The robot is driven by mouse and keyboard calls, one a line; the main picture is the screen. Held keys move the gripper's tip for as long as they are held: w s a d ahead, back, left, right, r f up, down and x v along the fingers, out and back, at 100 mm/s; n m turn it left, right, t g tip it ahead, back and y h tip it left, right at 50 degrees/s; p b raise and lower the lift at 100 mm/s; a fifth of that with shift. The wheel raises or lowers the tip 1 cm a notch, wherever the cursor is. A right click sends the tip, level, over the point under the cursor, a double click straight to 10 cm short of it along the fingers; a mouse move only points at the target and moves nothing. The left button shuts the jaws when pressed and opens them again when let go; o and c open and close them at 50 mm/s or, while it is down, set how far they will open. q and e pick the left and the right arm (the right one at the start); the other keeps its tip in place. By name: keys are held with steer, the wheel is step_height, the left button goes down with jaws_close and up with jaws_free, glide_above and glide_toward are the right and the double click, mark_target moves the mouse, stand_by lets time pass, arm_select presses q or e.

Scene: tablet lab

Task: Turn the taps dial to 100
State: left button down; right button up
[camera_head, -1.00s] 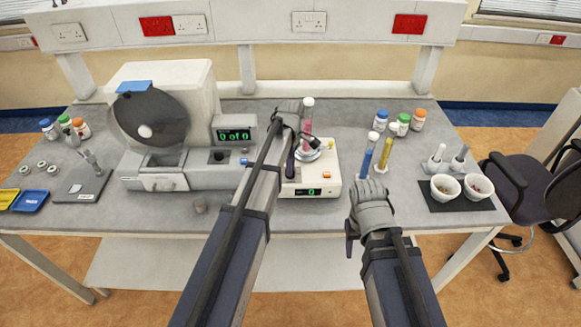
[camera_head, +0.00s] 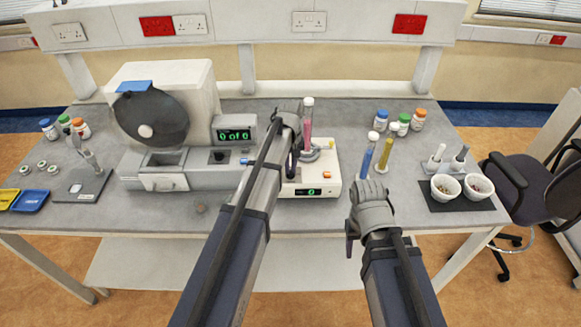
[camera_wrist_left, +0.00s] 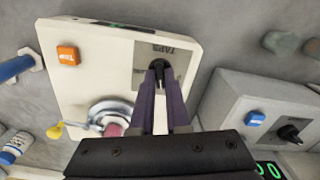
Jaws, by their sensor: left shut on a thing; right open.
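The taps dial (camera_wrist_left: 158,69) is a black knob on a grey plate marked TAPS, on the white tapping machine (camera_head: 325,155). My left gripper (camera_head: 292,172) is over the left part of this machine. In the left wrist view its purple fingers (camera_wrist_left: 162,72) close on the dial from both sides. In the head view the arm and gripper hide the dial. The machine's green display (camera_head: 312,191) reads 0. My right gripper (camera_head: 350,245) is open and empty in front of the bench edge, right of the machine.
A capped tube with pink contents (camera_head: 308,115) stands upright on the machine. An orange button (camera_head: 327,175) is on its front right. A grey counting machine (camera_head: 234,134) reading "0 of 0" is close on the left. Blue and yellow cylinders (camera_head: 385,155) stand on the right.

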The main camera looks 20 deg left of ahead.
arm_select(q)
steer(key=m, duration=0.4)
steer(key=shift+m, duration=0.3)
steer(key=m, duration=0.4)
steer(key=shift+m, duration=0.3)
steer(key=m, duration=0.4)
steer(key=shift+m, duration=2.3)
steer(key=c, duration=0.9)
jaws_free()
steer(key=shift+r, duration=0.1)
